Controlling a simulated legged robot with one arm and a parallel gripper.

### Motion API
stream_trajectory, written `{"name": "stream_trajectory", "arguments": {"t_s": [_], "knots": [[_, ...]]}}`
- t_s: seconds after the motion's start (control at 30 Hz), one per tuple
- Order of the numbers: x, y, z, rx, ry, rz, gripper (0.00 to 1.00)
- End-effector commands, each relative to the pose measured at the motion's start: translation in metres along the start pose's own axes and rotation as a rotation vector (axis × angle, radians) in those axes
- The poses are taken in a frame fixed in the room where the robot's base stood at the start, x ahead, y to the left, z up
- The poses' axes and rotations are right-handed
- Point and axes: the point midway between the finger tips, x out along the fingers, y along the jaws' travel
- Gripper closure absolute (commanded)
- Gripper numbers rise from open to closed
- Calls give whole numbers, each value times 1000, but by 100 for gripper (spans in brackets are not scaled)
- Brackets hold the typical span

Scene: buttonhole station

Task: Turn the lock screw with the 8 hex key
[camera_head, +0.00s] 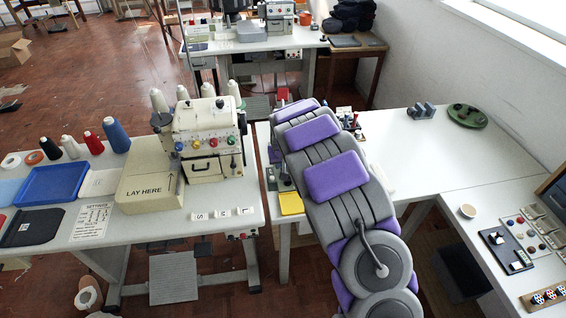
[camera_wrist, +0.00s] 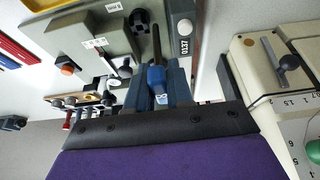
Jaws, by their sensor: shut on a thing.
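In the wrist view, my gripper (camera_wrist: 159,88) is shut on a hex key (camera_wrist: 157,76) with a blue sleeve and a dark shaft. A small white tag on the sleeve has a mark too blurred to read surely. The shaft points up the picture, over the grey-green machine body (camera_wrist: 88,40), beside a black knob (camera_wrist: 140,20) and a plate marked 0137 (camera_wrist: 184,28). I cannot tell whether the key's tip touches anything. I cannot make out the lock screw for certain. In the head view, my purple and grey arm hides the gripper and the key.
A rack with several keys (camera_wrist: 78,101) lies left of my gripper in the wrist view. A cream machine (camera_wrist: 285,60) stands close on the right. In the head view, a cream sewing machine (camera_head: 207,135) stands left of my arm. The white table (camera_head: 430,150) right of it is mostly clear.

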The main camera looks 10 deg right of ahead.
Motion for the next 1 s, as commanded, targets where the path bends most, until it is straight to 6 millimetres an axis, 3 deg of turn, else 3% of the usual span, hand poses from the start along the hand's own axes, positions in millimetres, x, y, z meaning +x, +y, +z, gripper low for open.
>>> {"name": "stream_trajectory", "arguments": {"t_s": [0.23, 1.0], "knots": [[0, 9, 0, 4, 0, -5, 100], [5, 8, 2, 2, 0, -4, 100]]}}
